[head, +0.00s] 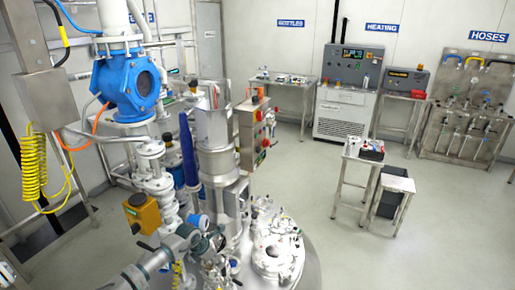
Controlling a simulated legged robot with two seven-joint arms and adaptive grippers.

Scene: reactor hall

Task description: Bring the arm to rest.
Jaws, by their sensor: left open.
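My left arm (152,264) comes in low at the left of the head view, in front of the reactor's pipework. My left gripper (217,234) is at its end, small and dark against the crowded fittings above the vessel lid. It is open, and I see nothing held in it. I cannot tell whether it touches the fittings behind it. My right gripper is not in view.
The steel reactor lid (308,268) and a blue valve body (127,84) crowd the left. A yellow coiled hose (34,165) hangs at far left. A small steel table (352,180) and a stool (397,183) stand right. The floor (430,240) at lower right is clear.

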